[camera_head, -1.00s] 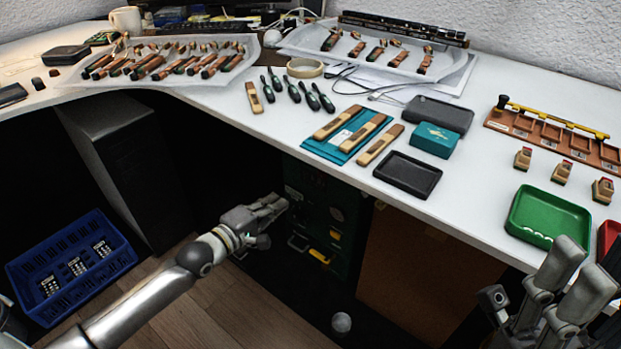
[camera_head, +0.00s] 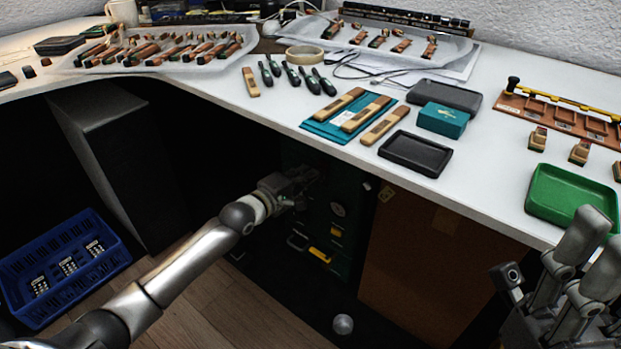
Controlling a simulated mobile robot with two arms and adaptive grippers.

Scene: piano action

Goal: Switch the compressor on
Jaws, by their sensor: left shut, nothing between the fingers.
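A dark green unit under the desk (camera_head: 345,236), with a round dial, a yellow label and a handle on its front, looks like the compressor. It stands in shadow and its switch cannot be made out. My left gripper (camera_head: 308,177) is shut and empty in front of the unit's upper left part, below the desk edge. Its fingertips are dim against the dark front, and I cannot tell whether they touch it. My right gripper (camera_head: 601,236) is open and empty at the lower right, near the desk's front edge.
The white desk (camera_head: 480,185) overhangs the unit. A brown panel (camera_head: 420,265) stands right of it and a dark cabinet (camera_head: 115,165) to the left. A blue crate (camera_head: 65,268) and a small pale round object (camera_head: 343,324) are on the floor. A green tray (camera_head: 568,195) is near my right gripper.

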